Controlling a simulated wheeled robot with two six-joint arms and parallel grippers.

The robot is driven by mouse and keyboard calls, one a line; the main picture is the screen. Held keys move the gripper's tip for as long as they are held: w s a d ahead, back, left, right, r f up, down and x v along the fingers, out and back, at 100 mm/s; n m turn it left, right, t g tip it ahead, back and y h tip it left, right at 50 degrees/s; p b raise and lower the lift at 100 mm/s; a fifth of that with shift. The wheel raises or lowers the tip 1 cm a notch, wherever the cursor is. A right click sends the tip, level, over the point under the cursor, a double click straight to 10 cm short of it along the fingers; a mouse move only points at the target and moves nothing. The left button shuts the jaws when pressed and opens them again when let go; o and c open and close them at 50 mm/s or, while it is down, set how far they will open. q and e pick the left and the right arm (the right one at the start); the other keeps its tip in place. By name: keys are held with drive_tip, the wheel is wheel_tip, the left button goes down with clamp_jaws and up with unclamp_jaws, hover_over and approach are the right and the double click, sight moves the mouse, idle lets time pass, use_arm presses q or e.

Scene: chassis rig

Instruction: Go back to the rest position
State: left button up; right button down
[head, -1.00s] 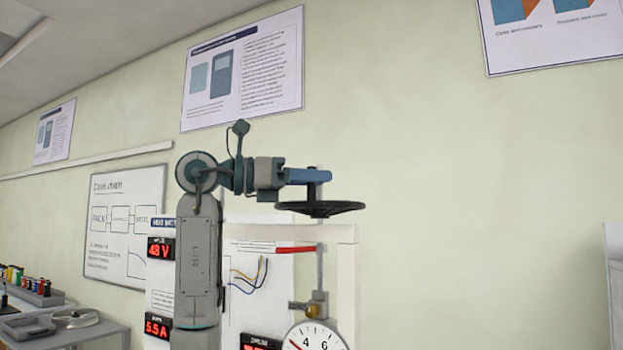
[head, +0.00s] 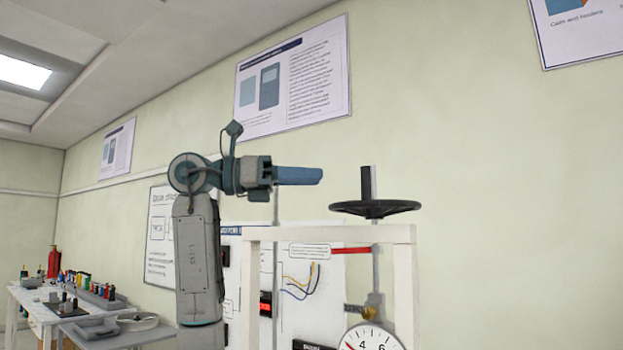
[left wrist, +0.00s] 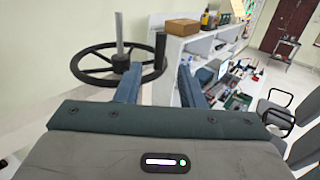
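My left gripper (head: 318,176) is raised in the head view, pointing right. In the left wrist view its two blue fingers (left wrist: 158,82) stand apart with nothing between them. A black handwheel (head: 375,209) on a grey upright post (head: 369,183) sits on top of a white frame, to the right of the gripper with a gap between them. The wheel also shows in the left wrist view (left wrist: 95,73), left of the fingers, with a dark upright handle (left wrist: 160,50) at its rim. My right gripper is not in view.
The white frame (head: 403,275) carries a round dial gauge (head: 372,338) below the wheel. Benches with coloured items (head: 88,286) stand at the left. In the left wrist view, a white shelf (left wrist: 180,50) and chairs (left wrist: 275,118) stand beyond the fingers. The air above the gripper is clear.

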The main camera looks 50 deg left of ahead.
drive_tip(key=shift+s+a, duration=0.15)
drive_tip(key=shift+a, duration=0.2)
